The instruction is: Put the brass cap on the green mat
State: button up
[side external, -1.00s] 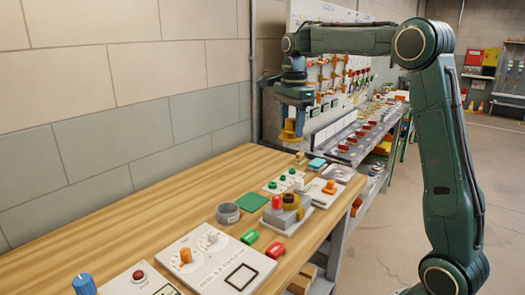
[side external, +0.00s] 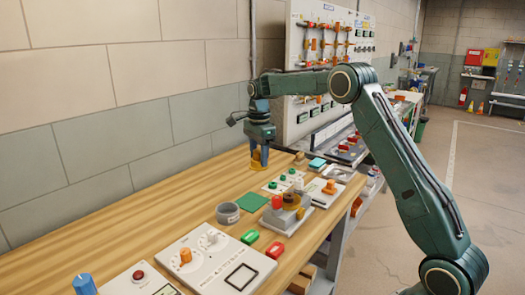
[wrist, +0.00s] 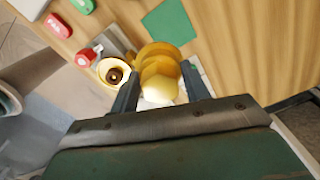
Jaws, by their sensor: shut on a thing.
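The brass cap (side external: 256,167) is a yellow, rounded, stepped piece held between the fingers of my gripper (side external: 261,156). In the wrist view the cap (wrist: 158,68) sits between the two dark fingers of my gripper (wrist: 161,82), which touch its sides. The green mat (side external: 253,202) is a flat square on the wooden bench; its top is bare in the side view. In the wrist view the mat (wrist: 168,22) lies just beyond the cap, which hides part of its lower edge. The cap appears held above the bench, apart from the mat.
A grey ring-shaped cup (side external: 228,213) stands beside the mat at its lower left. A grey fixture (side external: 286,215) with a red knob stands to its right, near a white panel with green knobs (side external: 284,180). Green (side external: 250,237) and red (side external: 275,250) blocks lie in front. Bench left of the mat is clear.

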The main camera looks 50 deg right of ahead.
aim_at(251, 166)
jog(key=w+f, duration=0.2)
jog(key=f, duration=0.1)
jog(key=w+f, duration=0.1)
jog(key=f, duration=0.1)
jog(key=shift+a, duration=0.2)
jog(key=shift+f, duration=0.2)
jog(key=shift+f, duration=3.1)
jog(key=shift+f, duration=1.1)
dwell(1.4)
jog(key=o, duration=1.2)
jog(key=shift+r, duration=0.1)
